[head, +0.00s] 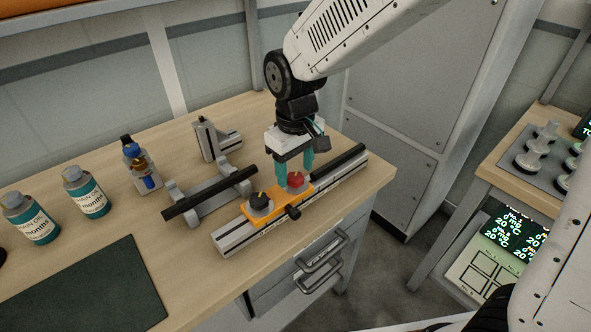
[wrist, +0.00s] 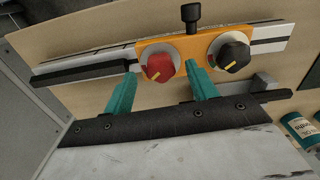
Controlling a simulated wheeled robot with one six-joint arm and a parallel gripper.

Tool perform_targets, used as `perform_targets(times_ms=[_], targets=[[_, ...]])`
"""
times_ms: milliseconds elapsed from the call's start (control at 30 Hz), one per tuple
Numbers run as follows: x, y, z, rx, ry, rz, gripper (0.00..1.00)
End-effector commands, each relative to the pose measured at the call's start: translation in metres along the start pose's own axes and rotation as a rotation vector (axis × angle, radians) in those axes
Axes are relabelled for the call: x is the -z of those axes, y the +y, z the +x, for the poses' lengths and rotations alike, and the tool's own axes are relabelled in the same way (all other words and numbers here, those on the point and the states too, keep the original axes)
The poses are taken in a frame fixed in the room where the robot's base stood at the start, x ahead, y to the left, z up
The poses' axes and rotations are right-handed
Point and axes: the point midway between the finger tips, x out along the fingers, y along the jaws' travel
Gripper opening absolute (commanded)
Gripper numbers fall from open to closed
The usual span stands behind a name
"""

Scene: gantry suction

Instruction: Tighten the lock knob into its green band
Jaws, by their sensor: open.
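An orange carriage (head: 275,204) sits on a pale metal rail (head: 236,236) near the bench's front edge. A small black side knob (head: 293,212) sticks out of the carriage front.
A black bar on grey supports (head: 210,193) lies behind the rail. A dark green mat (head: 85,288) lies front left. A drawer unit is under the bench.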

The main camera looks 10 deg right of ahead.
Motion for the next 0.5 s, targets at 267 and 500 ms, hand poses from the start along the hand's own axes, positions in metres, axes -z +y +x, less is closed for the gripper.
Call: perform_targets(times_ms=[267, 500], targets=[[0.0, 0.0, -0.048, -0.001, 0.004, 0.0, 0.57], [0.0, 0.0, -0.066, 0.0, 0.002, 0.001, 0.57]])
